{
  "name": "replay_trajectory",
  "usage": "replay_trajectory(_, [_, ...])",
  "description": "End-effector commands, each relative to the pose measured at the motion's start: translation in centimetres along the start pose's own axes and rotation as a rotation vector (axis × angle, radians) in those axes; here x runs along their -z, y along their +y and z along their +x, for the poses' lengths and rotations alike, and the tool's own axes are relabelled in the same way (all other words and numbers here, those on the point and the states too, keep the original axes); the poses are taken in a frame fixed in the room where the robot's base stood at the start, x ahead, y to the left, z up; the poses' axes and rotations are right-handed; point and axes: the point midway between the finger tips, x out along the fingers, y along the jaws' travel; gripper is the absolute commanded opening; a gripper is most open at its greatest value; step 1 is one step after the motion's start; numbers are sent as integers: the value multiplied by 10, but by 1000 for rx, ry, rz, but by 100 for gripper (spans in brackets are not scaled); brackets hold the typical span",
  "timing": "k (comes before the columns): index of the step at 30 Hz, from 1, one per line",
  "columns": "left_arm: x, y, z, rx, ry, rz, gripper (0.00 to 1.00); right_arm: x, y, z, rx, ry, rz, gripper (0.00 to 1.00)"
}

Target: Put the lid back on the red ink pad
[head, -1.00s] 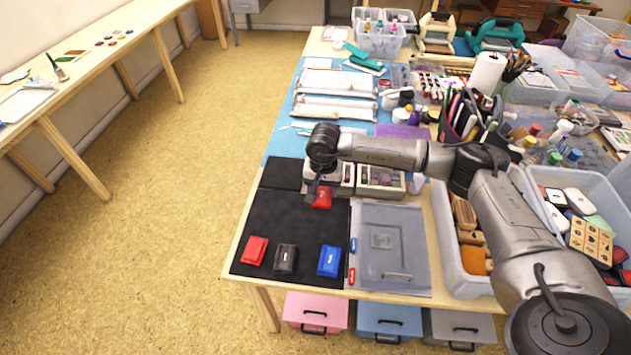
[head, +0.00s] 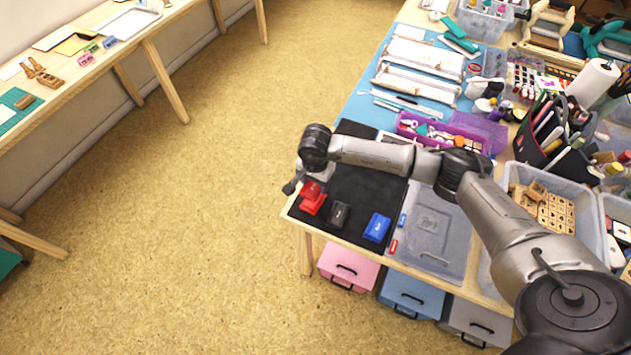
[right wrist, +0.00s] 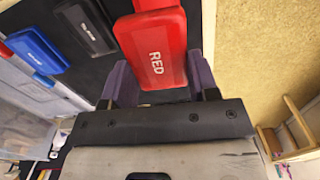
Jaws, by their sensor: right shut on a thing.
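The red lid (right wrist: 157,50), marked RED, is between the two fingers of my right gripper (right wrist: 162,82), which is shut on it. In the head view the lid (head: 311,188) is at the left part of the black mat (head: 368,184), under my right gripper (head: 303,184). The red ink pad (head: 313,207) is right by the lid on the mat; part of it shows beyond the lid in the right wrist view (right wrist: 152,4). The lid overlaps it in view; I cannot tell whether they touch. My left gripper is out of view.
A black ink pad (head: 340,214) and a blue ink pad (head: 377,227) stand to the right on the mat. A grey lidded box (head: 433,225) lies beside the mat. The table's left edge is close to the red pad.

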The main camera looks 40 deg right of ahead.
Motion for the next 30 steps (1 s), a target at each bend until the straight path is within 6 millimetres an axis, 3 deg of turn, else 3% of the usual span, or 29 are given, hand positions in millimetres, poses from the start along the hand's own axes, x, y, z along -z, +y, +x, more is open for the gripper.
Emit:
replay_trajectory(17, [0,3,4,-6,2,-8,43,0,0,1,2,0,6,32])
replay_trajectory(30, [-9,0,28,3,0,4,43,0,0,30,1,0,6,32])
